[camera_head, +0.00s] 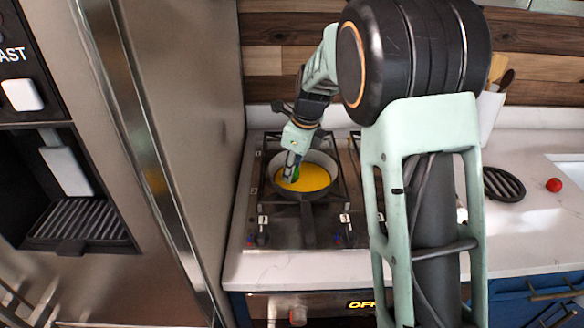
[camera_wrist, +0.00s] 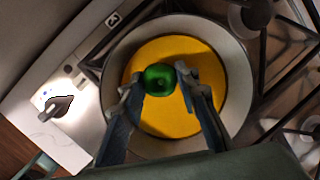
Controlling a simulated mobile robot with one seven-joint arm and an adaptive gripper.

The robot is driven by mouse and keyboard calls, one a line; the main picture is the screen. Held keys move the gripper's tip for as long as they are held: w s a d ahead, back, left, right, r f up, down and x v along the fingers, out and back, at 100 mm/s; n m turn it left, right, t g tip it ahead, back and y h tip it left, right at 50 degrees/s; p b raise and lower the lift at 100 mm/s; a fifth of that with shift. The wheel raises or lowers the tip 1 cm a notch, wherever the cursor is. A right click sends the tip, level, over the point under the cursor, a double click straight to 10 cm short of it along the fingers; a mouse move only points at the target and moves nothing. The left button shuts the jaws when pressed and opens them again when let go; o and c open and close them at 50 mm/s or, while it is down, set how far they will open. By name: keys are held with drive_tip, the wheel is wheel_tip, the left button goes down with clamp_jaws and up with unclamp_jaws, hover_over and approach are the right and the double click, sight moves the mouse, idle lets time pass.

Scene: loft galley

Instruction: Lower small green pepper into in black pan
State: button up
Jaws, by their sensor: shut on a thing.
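The small green pepper (camera_wrist: 160,79) is between the fingertips of my gripper (camera_wrist: 158,84) in the wrist view. The fingers are shut on it. Only a bit of the green pepper (camera_head: 296,173) shows there.
The stove (camera_head: 285,238) has metal grates and knobs. A tall steel fridge (camera_head: 190,120) stands close on the left. On the right counter (camera_head: 535,230) lie a black round trivet (camera_head: 504,184) and a small red tomato-like thing (camera_head: 553,185). A utensil holder (camera_head: 488,115) stands at the back.

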drive_tip(key=o, duration=1.1)
